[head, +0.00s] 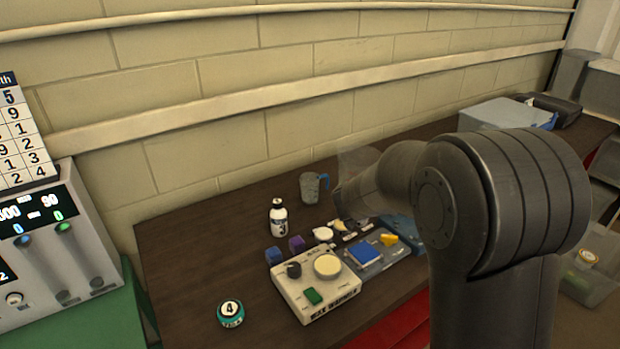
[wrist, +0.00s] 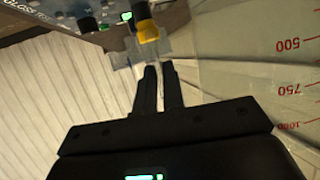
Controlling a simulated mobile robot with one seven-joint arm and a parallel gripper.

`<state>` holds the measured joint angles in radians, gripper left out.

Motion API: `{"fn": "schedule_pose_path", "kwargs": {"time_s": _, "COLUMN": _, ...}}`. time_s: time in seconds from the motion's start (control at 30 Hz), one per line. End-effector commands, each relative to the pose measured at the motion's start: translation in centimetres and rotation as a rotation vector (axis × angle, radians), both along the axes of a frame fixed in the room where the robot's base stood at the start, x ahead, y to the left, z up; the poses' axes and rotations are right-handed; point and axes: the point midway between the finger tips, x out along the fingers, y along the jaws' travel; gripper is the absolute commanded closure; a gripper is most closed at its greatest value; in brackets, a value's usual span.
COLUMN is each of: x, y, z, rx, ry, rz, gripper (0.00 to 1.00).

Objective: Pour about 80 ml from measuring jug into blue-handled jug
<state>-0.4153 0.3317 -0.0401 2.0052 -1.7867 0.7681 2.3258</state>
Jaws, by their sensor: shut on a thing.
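The measuring jug (head: 357,160) is clear and shows faintly beside the end of my arm in the head view. In the wrist view its clear wall with red marks 500, 750 and 1000 (wrist: 285,85) fills the right side. My gripper (wrist: 159,72) is shut on the measuring jug; the exact grip and the liquid level are unclear. The blue-handled jug (head: 309,188) is a small greyish jug standing upright on the dark bench near the wall, its blue handle on the right. The measuring jug is above and to the right of it in the picture, apart from it.
A machine with displays (head: 50,245) stands left. Bench left of the bottle is clear.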

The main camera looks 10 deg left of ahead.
Motion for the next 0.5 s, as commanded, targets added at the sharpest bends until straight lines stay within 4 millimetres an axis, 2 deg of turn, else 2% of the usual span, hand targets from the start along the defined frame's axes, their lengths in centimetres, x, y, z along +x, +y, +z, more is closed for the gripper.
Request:
{"fn": "schedule_pose_path", "kwargs": {"time_s": 0.03, "x": 0.0, "y": 0.0, "z": -1.0, "rx": -0.002, "ry": 0.002, "rz": 0.0, "gripper": 1.0}}
{"fn": "schedule_pose_path", "kwargs": {"time_s": 0.2, "x": 0.0, "y": 0.0, "z": -2.7, "rx": 0.0, "ry": -0.001, "rz": 0.0, "gripper": 1.0}}
{"fn": "schedule_pose_path", "kwargs": {"time_s": 0.5, "x": 0.1, "y": 0.0, "z": -3.0, "rx": 0.002, "ry": -0.003, "rz": -0.002, "gripper": 1.0}}
